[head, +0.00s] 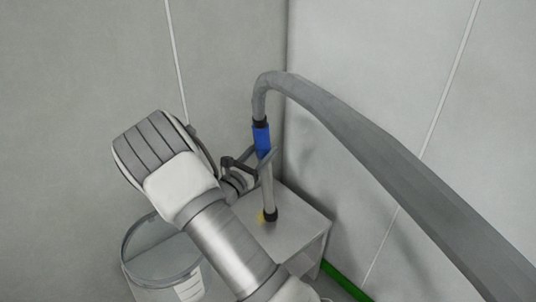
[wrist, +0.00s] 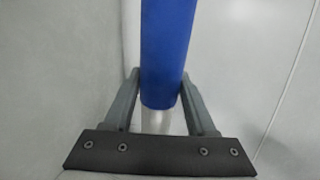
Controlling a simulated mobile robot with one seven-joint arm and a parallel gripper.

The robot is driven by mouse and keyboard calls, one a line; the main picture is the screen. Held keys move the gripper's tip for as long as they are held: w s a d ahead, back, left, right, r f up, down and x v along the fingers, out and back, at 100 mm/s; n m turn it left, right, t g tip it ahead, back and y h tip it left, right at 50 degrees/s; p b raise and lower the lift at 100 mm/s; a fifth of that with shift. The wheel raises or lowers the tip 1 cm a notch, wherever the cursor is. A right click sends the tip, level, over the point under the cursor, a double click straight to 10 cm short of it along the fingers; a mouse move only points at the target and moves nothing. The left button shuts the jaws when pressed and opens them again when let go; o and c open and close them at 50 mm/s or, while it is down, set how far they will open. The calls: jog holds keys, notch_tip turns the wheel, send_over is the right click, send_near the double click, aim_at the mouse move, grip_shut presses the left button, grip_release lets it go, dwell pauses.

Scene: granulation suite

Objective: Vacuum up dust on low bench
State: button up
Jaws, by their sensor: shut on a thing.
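My gripper (head: 262,160) is shut on the blue grip of a vacuum wand (head: 262,139); the wrist view shows the blue grip (wrist: 167,50) between the two fingers (wrist: 158,88). The wand stands nearly upright, its grey tube running down to a dark nozzle at the low bench (head: 297,229). A small patch of yellow dust (head: 261,216) shows on the bench just left of the nozzle. Part of the patch may be hidden by the nozzle. Whether the nozzle touches the bench top is hard to tell.
A grey hose (head: 385,160) arcs from the wand's top across to the lower right. A round grey container (head: 140,254) stands left of the bench, partly behind my arm. Pale walls meet in a corner close behind the bench. A green strip (head: 345,281) runs along the wall's foot.

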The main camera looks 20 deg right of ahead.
jog(key=shift+w+a+r, duration=0.1)
jog(key=shift+w+a, duration=0.1)
jog(key=shift+w, duration=0.4)
jog(key=shift+w+a+f, duration=0.1)
jog(key=shift+w+a, duration=0.15)
jog(key=shift+w, duration=0.4)
jog(key=shift+w+a+r, duration=0.1)
jog(key=shift+w+a, duration=0.1)
jog(key=shift+w, duration=0.4)
jog(key=shift+s+a, duration=0.3)
jog(key=shift+a, duration=0.4)
jog(key=s+d+p, duration=0.3)
jog(key=s, duration=0.7)
jog(key=shift+d, duration=0.3)
jog(key=shift+a, duration=0.1)
